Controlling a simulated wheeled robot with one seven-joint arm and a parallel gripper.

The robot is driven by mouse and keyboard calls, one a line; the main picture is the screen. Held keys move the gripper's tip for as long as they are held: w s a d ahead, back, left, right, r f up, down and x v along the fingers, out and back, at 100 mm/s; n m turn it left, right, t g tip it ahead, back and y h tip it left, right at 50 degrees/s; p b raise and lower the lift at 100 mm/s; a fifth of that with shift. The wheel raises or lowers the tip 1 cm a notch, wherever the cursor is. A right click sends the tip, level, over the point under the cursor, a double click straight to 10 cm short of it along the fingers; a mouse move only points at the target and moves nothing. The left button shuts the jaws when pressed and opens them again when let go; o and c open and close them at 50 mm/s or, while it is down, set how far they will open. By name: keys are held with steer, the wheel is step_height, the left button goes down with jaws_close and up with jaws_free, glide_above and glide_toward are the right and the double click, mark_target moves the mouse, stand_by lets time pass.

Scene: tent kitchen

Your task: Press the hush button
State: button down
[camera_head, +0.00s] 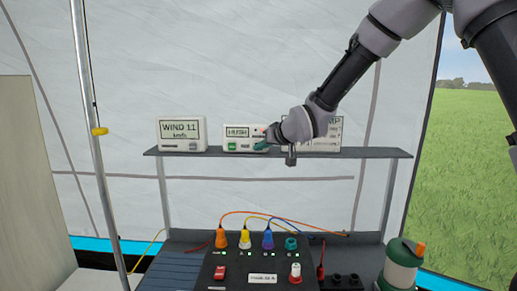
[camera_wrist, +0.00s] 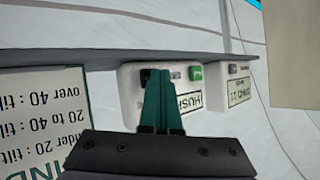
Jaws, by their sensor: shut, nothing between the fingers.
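A white box labelled HUSH (camera_head: 238,132) stands on the shelf in the head view; it also shows upside down in the wrist view (camera_wrist: 217,99). It has a green button (camera_wrist: 196,73) at its lower left in the head view and a dark square part (camera_wrist: 146,76) on the other side of its lower front. My gripper (camera_head: 261,145) is shut and empty, its green fingers at the right part of the box's front. In the wrist view the fingertips (camera_wrist: 160,72) overlap the box beside the dark part and cover some of the front. I cannot tell whether they touch it.
The dark shelf (camera_head: 370,153) carries a white WIND 11 box (camera_head: 181,133) to the left and a printed card (camera_wrist: 45,115), partly behind my arm in the head view. Below are a black panel (camera_head: 215,258) with coloured plugs and a green-and-white lantern (camera_head: 401,266).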

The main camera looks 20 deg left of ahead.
steer(key=shift+s, duration=0.1)
steer(key=shift+s+d, duration=0.25)
steer(key=shift+s, duration=0.5)
steer(key=shift+s, duration=0.1)
steer(key=shift+s+d, duration=0.2)
steer(key=shift+s, duration=0.6)
steer(key=shift+s+d, duration=0.15)
steer(key=shift+s, duration=0.6)
steer(key=shift+s+d, duration=0.2)
steer(key=shift+s, duration=0.6)
